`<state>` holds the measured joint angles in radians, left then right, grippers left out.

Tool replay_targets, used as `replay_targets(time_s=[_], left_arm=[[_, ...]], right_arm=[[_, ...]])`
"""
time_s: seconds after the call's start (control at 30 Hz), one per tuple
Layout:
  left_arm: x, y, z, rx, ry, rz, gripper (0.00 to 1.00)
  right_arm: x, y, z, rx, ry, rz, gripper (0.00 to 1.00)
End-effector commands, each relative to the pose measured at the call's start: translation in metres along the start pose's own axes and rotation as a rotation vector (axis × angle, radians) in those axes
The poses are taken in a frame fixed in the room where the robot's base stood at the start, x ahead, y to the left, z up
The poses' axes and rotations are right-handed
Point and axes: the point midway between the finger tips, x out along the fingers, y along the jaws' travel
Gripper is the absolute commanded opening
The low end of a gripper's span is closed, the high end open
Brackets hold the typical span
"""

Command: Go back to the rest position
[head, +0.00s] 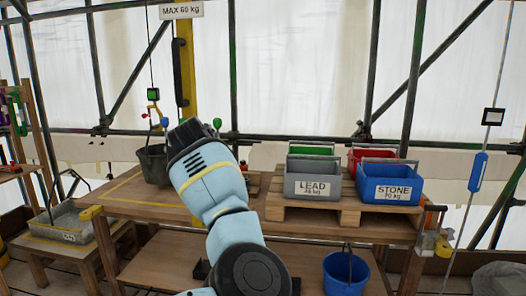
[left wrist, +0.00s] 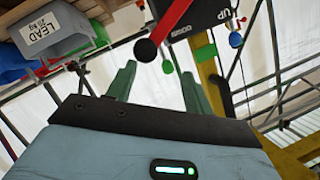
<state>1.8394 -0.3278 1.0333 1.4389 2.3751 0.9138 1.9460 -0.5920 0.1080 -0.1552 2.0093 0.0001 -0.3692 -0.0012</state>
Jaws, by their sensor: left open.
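My left arm rises through the middle of the head view. Its dark gripper end (head: 190,138) points away from me toward the yellow post, and its fingers are hidden there. In the left wrist view the two green fingers of the left gripper (left wrist: 158,84) stand apart with nothing held between them. A red lever with a black ball (left wrist: 146,50) shows just beyond the fingertips, in front of a dark panel (left wrist: 195,18) marked UP. I cannot tell how wide the gap to the ball is. My right gripper is in neither view.
A wooden bench carries a pallet (head: 310,207) with a grey LEAD bin (head: 311,180), a blue STONE bin (head: 391,184), and green and red bins behind. A dark bucket (head: 154,165) is left of my arm. A blue bucket (head: 345,274) sits below. Scaffold poles stand behind.

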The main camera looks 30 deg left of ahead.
Motion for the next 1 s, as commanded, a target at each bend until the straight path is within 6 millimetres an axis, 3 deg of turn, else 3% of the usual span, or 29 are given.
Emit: replay_targets(time_s=[0.2, 0.37, 0.5, 0.63, 0.8, 1.0], left_arm=[[0.002, -0.001, 0.006, 0.025, -0.015, -0.012, 0.52], [0.009, -0.006, 0.046, 0.214, -0.12, -0.093, 0.52], [0.01, -0.019, 0.101, 0.554, -0.285, -0.213, 0.52], [0.002, -0.03, 0.141, 0.925, -0.442, -0.312, 0.52], [-0.015, -0.035, 0.172, 1.429, -0.624, -0.412, 0.52], [-0.036, -0.017, 0.189, 2.041, -0.795, -0.5, 0.52]], right_arm=[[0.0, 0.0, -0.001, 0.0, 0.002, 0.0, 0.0], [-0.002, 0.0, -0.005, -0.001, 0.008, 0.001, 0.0], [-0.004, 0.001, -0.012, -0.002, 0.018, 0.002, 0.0], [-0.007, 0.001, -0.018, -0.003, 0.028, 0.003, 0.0], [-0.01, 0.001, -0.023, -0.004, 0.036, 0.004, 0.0], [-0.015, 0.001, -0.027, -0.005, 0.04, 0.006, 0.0]])
